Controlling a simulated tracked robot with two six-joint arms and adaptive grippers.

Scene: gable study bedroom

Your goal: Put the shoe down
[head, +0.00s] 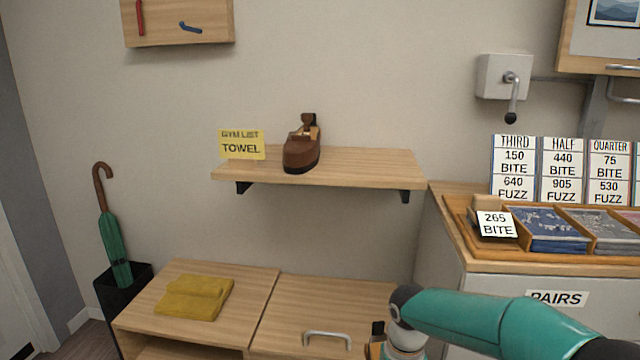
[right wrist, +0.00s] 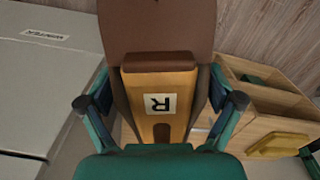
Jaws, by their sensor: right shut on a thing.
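A brown shoe (right wrist: 155,30) with a tan inside and a white label marked R sits between the fingers of my right gripper (right wrist: 160,103), which is shut on it. In the head view only a small brown and tan part of this shoe (head: 375,349) shows at the bottom edge, beside my teal right arm. Another brown shoe (head: 300,150) stands on the wall shelf (head: 370,167), right of a yellow card reading GYM LIST TOWEL (head: 241,145). My left gripper is out of view.
Below the shelf is a low wooden bench (head: 250,290) with a folded yellow towel (head: 195,297) and a handle (head: 327,337). An umbrella (head: 115,240) stands at left. A cabinet with a tray (head: 460,222) of cards stands at right. The shelf's right half is bare.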

